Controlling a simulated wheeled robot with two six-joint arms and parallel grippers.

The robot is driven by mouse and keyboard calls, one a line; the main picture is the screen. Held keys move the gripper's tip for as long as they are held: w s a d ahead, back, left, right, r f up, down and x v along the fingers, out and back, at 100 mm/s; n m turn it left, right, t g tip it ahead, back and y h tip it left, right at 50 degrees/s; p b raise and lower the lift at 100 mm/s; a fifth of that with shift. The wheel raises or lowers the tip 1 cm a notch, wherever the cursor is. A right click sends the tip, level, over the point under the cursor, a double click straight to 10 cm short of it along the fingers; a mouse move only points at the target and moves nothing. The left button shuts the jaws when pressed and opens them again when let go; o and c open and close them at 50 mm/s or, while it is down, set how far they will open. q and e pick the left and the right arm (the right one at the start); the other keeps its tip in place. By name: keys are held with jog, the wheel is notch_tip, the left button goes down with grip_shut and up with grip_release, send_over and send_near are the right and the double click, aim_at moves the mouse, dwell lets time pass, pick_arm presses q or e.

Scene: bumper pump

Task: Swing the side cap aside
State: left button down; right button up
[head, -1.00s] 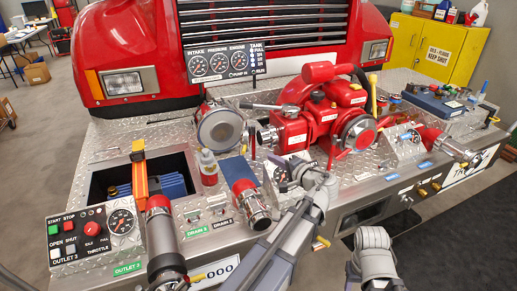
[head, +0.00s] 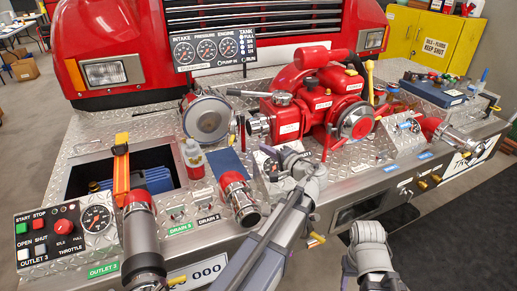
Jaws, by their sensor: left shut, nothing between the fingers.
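A round silver-grey cap disc (head: 206,118) with a red rim stands at the left of the red pump (head: 310,105), apparently the side cap. It sits beside the pump's left metal port (head: 257,126), with a small red-and-metal part between them. My left gripper (head: 272,168) is shut and empty, below and right of the cap and in front of the pump. It is apart from the cap. Its fingertips are small and hard to separate from the grey panel behind. My right arm shows at the bottom, but its gripper is not visible.
A gauge panel (head: 218,50) stands behind the cap. An orange strap (head: 121,170) crosses an open bin (head: 80,178) at left.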

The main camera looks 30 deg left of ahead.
pick_arm(q)
jog(key=w+a+f+b, duration=0.1)
jog(key=w+a+f, duration=0.1)
jog(key=a, duration=0.9)
jog(key=shift+b, duration=0.35)
pick_arm(e)
jog(key=shift+f, duration=0.95)
pick_arm(q)
jog(key=shift+w, duration=0.15)
